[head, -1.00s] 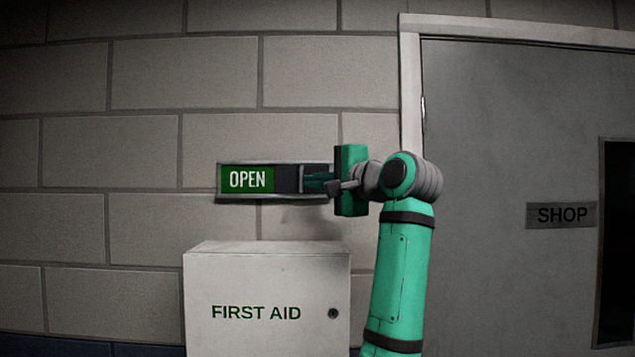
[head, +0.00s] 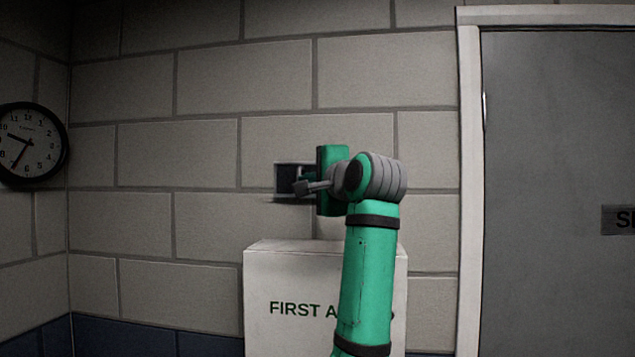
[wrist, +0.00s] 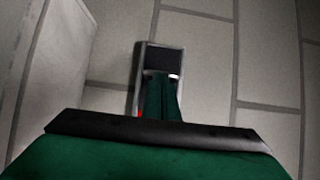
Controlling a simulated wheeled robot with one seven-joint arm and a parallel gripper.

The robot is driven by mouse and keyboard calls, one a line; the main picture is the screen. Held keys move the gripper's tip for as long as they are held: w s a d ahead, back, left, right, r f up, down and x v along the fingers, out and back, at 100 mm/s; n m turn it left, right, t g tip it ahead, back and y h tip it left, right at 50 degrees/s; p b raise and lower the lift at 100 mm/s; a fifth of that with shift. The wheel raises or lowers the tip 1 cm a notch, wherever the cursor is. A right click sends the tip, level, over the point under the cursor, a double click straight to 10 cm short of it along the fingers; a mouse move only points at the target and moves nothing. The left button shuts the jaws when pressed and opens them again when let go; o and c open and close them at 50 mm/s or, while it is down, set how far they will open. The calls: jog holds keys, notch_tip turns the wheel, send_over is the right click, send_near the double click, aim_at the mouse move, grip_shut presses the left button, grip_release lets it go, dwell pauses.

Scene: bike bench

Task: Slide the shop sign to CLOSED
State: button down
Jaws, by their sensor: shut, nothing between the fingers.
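The shop sign (head: 284,178) is a small framed strip on the block wall, left of my gripper. Its left end shows a dark panel in the head view, with no green OPEN face visible. In the wrist view the dark panel (wrist: 161,60) fills the top of the frame, and a sliver of red face (wrist: 139,112) shows beside my fingers. The rest of the face and any word on it are hidden behind my fingers and hand. My gripper (head: 299,186) is shut and empty, its tips at the sign by the dark panel's edge; it also shows in the wrist view (wrist: 161,77).
A white FIRST AID box (head: 290,275) is on the wall just below the sign, close under my gripper. A round clock (head: 32,143) hangs at far left. A grey door (head: 550,120) is on the right. The wall left of the sign is clear.

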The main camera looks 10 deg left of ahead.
jog(key=w+d+v, duration=0.1)
jog(key=d+v, duration=0.1)
jog(key=v, duration=1.1)
jog(key=shift+w, duration=0.3)
jog(key=shift+w+d, duration=0.1)
jog(key=shift+d, duration=0.05)
